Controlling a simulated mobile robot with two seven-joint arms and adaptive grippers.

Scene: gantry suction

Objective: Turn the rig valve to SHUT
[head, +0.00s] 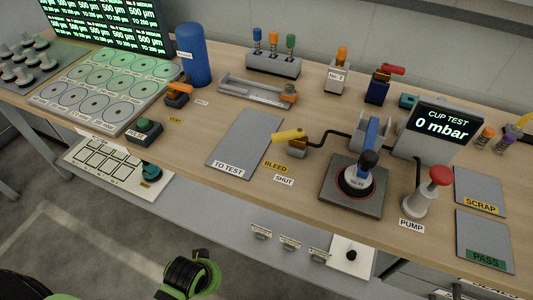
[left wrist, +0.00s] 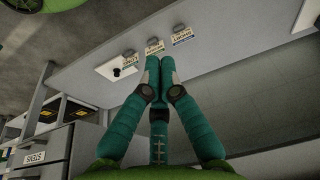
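The rig valve (head: 290,137) is a small block with a yellow lever, left of the cup test rig, with a black hose running from it to the right. Its lever points left and slightly toward the front. A yellow BLEED label (head: 275,167) and a white SHUT label (head: 284,180) lie in front of it. In the left wrist view my left gripper (left wrist: 160,62) has its two teal fingers together with nothing visible between them. It is below the bench's front, far from the valve. My right gripper is not in view.
The cup test rig (head: 357,180) with its blue lever stands right of the valve. A red-knobbed pump (head: 429,190) is farther right. The grey TO TEST plate (head: 245,143) lies left, empty. Another valve with an orange lever (head: 178,93) stands near the blue cylinder (head: 193,55).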

